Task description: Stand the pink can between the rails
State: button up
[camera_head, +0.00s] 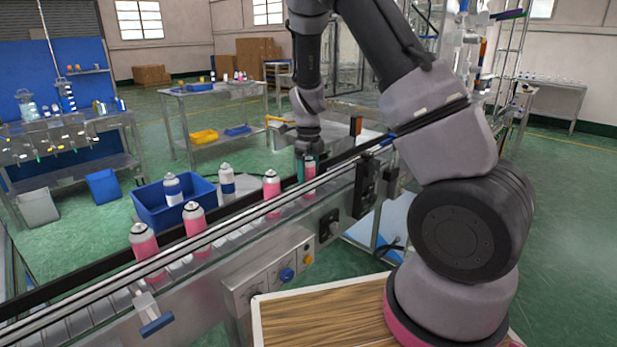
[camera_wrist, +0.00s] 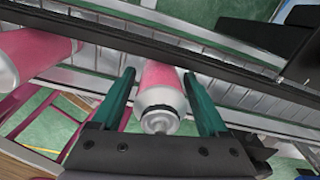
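A pink can (camera_wrist: 158,83) with a silver top stands between the two teal fingers of my gripper (camera_wrist: 159,76) in the wrist view. Narrow gaps show on both sides of it, so the gripper looks open around the can. In the head view this can (camera_head: 309,168) appears upright on the conveyor, in line with other cans, with my gripper (camera_head: 305,170) over it. The metal rails (camera_head: 222,229) run along the conveyor, and the can appears between them. Its base is hidden.
More pink cans (camera_head: 271,190) stand on the conveyor to the left, one of them close by. Behind the belt is a blue bin (camera_head: 155,212) with white cans (camera_head: 227,181) in and near it. A control box (camera_head: 272,280) is on the conveyor's front side.

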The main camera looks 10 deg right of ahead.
dwell(0.3)
notch_tip(320, 180, up, 10)
jog(key=shift+r, duration=0.4)
jog(key=shift+s+r, duration=0.1)
jog(key=shift+r, duration=0.1)
jog(key=s+d+r+n+t+y, duration=0.3)
jog(key=s+d+r+n, duration=0.1)
jog(key=s+r+n, duration=0.85)
jog(key=s+d+r+n+t, duration=0.1)
jog(key=s+r+n+t, duration=0.1)
jog(key=s+n, duration=0.3)
jog(key=s+r+n+t+h, duration=0.1)
jog(key=s+r+n+t, duration=0.1)
jog(key=s+r+n, duration=0.3)
jog(key=shift+s+d+r, duration=0.3)
jog(key=shift+s+d, duration=0.05)
jog(key=shift+s, duration=0.85)
